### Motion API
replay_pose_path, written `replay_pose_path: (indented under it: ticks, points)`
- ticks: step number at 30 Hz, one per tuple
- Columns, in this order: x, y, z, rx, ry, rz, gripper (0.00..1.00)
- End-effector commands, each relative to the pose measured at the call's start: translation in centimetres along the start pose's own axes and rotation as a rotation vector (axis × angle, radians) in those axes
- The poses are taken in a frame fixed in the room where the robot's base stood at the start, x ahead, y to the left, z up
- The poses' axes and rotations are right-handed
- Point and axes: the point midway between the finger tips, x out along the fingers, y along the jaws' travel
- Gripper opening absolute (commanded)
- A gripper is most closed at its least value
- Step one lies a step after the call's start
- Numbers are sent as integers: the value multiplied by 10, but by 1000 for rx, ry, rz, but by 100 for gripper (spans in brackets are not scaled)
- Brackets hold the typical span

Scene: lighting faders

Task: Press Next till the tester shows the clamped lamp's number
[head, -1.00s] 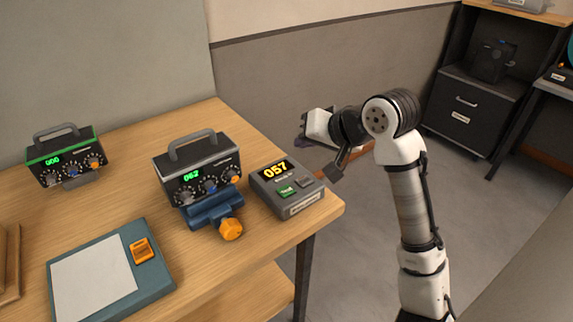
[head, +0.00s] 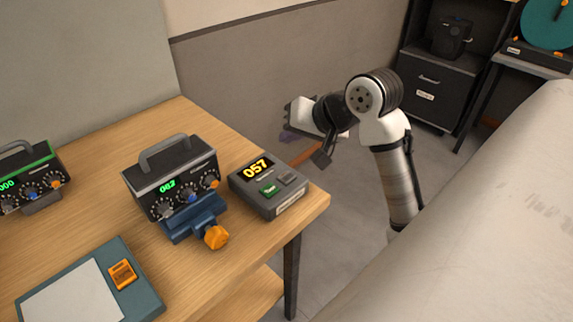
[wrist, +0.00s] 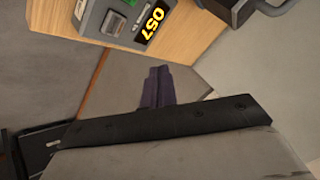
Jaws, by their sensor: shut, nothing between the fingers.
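The tester (head: 291,207) is a grey box at the table's right corner, its display showing 057 in yellow. It has a green button (head: 270,190) and a grey button (head: 287,178); their lettering is too small to read surely. The clamped lamp unit (head: 172,178), a dark box with a handle, shows what looks like 062 in green. It sits in a blue clamp (head: 192,222) with an orange knob (head: 216,237). My gripper (head: 287,136) is shut and empty, beyond the table edge, apart from the tester. The wrist view shows its purple fingers (wrist: 157,87) and the tester (wrist: 114,22).
A green-trimmed unit (head: 35,180) reading 000 stands at the left. A teal board (head: 148,285) with an orange switch (head: 122,274) lies in front. A dark cabinet (head: 428,90) and a turntable-like device (head: 540,50) stand at the back right.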

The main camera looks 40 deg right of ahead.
Motion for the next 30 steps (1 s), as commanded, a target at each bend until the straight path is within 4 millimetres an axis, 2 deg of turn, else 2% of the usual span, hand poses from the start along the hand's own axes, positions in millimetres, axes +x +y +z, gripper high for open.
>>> replay_pose_path:
  ticks: [16, 21, 30]
  points:
    - [51, 37, 37, 1, 0, -2, 0]
    - [57, 41, 42, 0, 0, -2, 0]
    - [57, 41, 41, 0, 0, 0, 0]
